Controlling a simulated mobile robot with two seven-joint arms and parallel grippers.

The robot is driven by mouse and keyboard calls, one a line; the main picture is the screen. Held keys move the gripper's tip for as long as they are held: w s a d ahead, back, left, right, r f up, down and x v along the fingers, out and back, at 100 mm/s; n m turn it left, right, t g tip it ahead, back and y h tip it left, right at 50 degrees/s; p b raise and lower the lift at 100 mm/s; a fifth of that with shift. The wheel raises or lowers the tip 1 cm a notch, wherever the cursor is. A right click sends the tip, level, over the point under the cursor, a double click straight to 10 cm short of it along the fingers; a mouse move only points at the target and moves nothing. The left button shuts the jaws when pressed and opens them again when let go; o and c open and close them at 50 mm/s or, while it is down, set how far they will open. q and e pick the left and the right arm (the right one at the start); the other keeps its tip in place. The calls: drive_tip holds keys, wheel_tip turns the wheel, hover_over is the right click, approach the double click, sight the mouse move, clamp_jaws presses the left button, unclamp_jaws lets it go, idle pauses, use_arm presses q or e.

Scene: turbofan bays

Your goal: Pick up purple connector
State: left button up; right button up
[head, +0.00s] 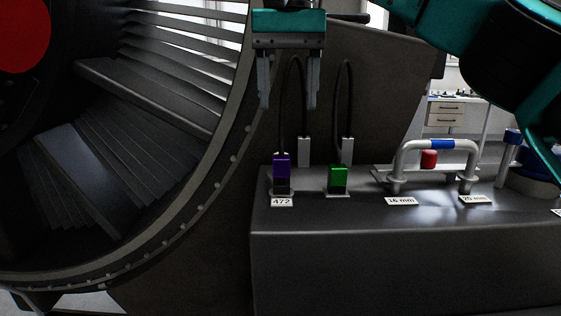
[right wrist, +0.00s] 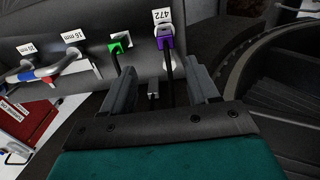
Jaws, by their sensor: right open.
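The purple connector (head: 282,166) stands upright on the dark bench, behind a label reading 472, with a black cable rising from its top. It also shows in the right wrist view (right wrist: 165,42), beyond the fingers. My right gripper (head: 288,106) is open and empty, above and apart from the purple connector in the head view. In the right wrist view its two fingers (right wrist: 160,82) are spread, with the black cable showing between them. My left gripper is not in view.
A green connector (head: 338,178) with its own cable stands just right of the purple one. A grey pipe (head: 432,146) with a blue band and a red part (head: 429,159) is farther right. The turbofan ring (head: 215,170) curves close on the left. The bench front (head: 400,265) is bare.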

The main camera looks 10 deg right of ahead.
sight(281, 145)
wheel_tip(281, 145, down, 5)
drive_tip(key=shift+f, duration=0.1)
drive_tip(key=shift+w+a+f, duration=0.1)
drive_tip(key=shift+a+f, duration=0.1)
drive_tip(key=shift+f, duration=1.1)
drive_tip(key=shift+w+a+f, duration=0.1)
drive_tip(key=shift+a+f, duration=0.1)
drive_tip(key=shift+f, duration=1.1)
drive_tip(key=c, duration=1)
